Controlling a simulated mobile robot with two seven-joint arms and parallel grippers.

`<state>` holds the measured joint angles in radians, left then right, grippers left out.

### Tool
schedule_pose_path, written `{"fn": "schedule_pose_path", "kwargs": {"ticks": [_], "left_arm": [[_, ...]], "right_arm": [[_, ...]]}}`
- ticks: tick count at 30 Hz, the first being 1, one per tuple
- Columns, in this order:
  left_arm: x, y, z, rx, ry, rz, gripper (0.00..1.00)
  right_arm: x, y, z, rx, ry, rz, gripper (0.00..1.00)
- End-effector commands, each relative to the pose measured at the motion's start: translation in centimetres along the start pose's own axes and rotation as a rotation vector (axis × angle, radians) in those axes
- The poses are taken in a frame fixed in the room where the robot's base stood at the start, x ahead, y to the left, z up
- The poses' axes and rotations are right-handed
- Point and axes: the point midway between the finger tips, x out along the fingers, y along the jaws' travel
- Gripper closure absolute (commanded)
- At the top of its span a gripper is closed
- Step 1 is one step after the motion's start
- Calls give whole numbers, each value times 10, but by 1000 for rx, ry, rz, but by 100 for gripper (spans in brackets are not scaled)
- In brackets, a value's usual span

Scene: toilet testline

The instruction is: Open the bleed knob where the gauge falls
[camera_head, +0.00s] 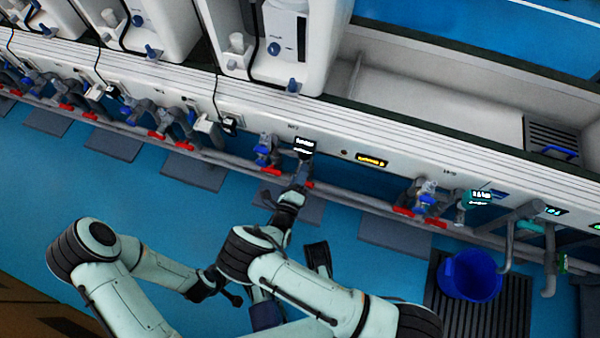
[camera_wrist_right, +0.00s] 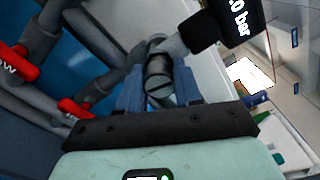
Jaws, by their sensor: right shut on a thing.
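A gauge with a lit display (camera_head: 304,146) sits on the white bench front, above the pipe with red handles. My right gripper (camera_head: 300,178) reaches up just below this gauge. In the right wrist view, my right gripper's fingers (camera_wrist_right: 158,92) stand on both sides of a grey, slotted round bleed knob (camera_wrist_right: 158,68), and are shut on it. The gauge (camera_wrist_right: 238,22) beside it reads "0 bar" at its visible end; the rest is cut off. My left gripper (camera_head: 228,296) is low in the head view, away from the bench; its jaws are unclear.
Red handles (camera_wrist_right: 75,108) on grey pipes lie close to the right gripper. More valves and displays (camera_head: 371,160) run along the bench front. A blue bucket (camera_head: 470,276) stands on a slatted mat at the right. The blue floor between the grey mats is free.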

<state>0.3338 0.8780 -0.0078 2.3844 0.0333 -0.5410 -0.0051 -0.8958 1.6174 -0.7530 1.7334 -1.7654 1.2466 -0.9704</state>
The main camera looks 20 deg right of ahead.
Motion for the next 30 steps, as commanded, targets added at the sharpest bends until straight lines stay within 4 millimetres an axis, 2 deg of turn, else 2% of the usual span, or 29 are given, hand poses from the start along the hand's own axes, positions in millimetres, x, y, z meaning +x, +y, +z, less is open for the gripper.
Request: {"fn": "schedule_pose_path", "kwargs": {"ticks": [12,28,29,30], "left_arm": [[-2,2,-3,3,9,4,57],[-2,2,-3,2,10,4,57],[-2,2,-3,2,10,4,57],[-2,2,-3,2,10,4,57]], "right_arm": [[-2,2,-6,-189,10,8,96],[-2,2,-7,-213,12,8,96],[-2,2,-7,-213,12,8,63],[-2,2,-7,-213,12,8,50]]}}
